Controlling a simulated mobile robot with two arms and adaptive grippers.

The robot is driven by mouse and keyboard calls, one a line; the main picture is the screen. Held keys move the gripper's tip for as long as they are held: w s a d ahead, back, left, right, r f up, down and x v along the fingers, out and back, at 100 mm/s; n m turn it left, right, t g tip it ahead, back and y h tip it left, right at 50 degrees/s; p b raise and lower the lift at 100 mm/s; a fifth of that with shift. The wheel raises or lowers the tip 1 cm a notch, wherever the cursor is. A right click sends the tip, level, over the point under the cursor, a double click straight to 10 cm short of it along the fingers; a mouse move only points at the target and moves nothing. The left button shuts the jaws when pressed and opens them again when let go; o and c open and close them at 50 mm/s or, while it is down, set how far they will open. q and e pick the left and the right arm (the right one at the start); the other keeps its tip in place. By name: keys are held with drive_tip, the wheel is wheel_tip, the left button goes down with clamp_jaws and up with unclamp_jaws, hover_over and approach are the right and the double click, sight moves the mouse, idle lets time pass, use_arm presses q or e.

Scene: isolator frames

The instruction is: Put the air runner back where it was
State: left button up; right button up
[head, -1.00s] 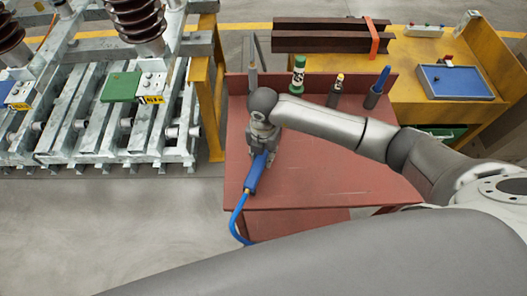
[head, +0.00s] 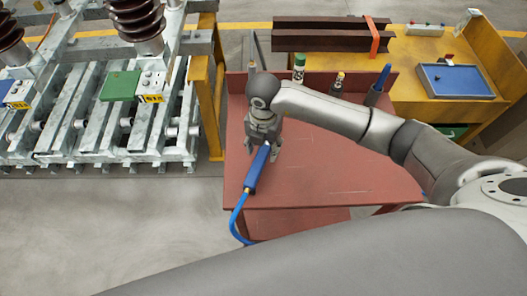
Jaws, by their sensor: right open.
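The air runner (head: 257,170) is a blue tool with a blue hose running from its near end. It lies on the red table (head: 330,175) near the left front edge, and the hose hangs over that edge. My right gripper (head: 262,150) is open just above and behind the far end of the tool. Whether a finger still touches the tool is hard to tell. My left gripper is not in view.
A green-and-white bottle (head: 299,65), a small dark bottle (head: 337,84) and a blue-handled tool (head: 380,82) stand along the table's back. A steel frame with insulators (head: 110,120) is on the left. A yellow bench (head: 420,60) holds a blue tray (head: 456,80). The table's right part is clear.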

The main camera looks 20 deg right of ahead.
sight(264, 151)
wheel_tip(264, 151, up, 9)
drive_tip(key=b, duration=0.1)
drive_tip(key=shift+f, duration=0.2)
idle(0.5)
